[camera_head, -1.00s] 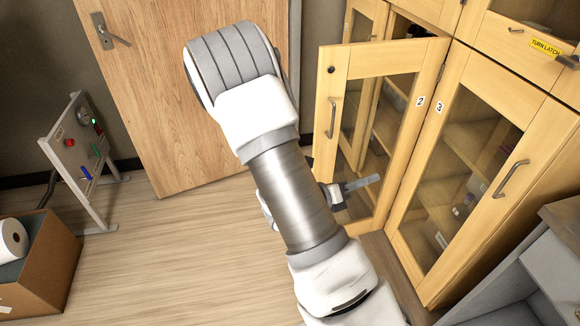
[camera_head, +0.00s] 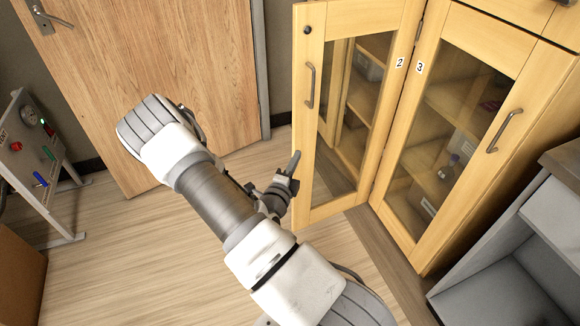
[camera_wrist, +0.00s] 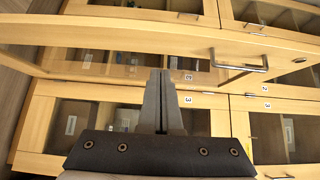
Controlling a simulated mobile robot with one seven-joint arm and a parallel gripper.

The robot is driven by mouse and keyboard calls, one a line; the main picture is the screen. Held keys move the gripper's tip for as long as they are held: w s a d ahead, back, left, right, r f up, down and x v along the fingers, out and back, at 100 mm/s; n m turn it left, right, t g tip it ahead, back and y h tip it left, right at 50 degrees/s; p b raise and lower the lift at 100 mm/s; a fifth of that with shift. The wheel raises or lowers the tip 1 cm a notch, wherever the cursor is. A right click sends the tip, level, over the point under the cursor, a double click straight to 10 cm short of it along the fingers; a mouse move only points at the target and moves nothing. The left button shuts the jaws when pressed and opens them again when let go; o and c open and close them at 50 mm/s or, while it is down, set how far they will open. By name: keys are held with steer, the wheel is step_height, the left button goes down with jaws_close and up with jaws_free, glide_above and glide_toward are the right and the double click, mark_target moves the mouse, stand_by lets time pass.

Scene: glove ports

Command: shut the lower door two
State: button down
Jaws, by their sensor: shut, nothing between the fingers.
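Lower door two (camera_head: 308,130) is a wood-framed glass door marked 2. It stands open, swung out from its hinge side next to door three, with a bar handle (camera_head: 310,86) near its free edge. My gripper (camera_head: 294,163) is shut and empty. Its fingertips overlap the lower part of the door's free-edge frame in the head view; I cannot tell whether they touch. In the wrist view door two (camera_wrist: 110,38) spans the upper part, its handle (camera_wrist: 240,62) is right of my shut fingers (camera_wrist: 162,85), and the fingertips reach up to its glass.
Lower door three (camera_head: 440,130) is shut, right of door two. A grey open-shelved unit (camera_head: 510,255) stands at the lower right. A wooden room door (camera_head: 150,80) is behind, and a panel stand (camera_head: 35,150) is at the left. Floor in front of door two is clear.

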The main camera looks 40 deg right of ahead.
mark_target(299, 132)
steer(key=shift+w+d+b, duration=0.45)
steer(key=shift+w+d, duration=0.35)
steer(key=shift+w, duration=0.35)
steer(key=shift+w+d+b, duration=0.4)
steer(key=shift+w+d, duration=0.4)
steer(key=shift+w, duration=0.4)
steer(key=shift+w+d+b, duration=0.45)
steer(key=shift+w+d, duration=0.35)
steer(key=shift+w, duration=0.35)
steer(key=shift+w, duration=0.1)
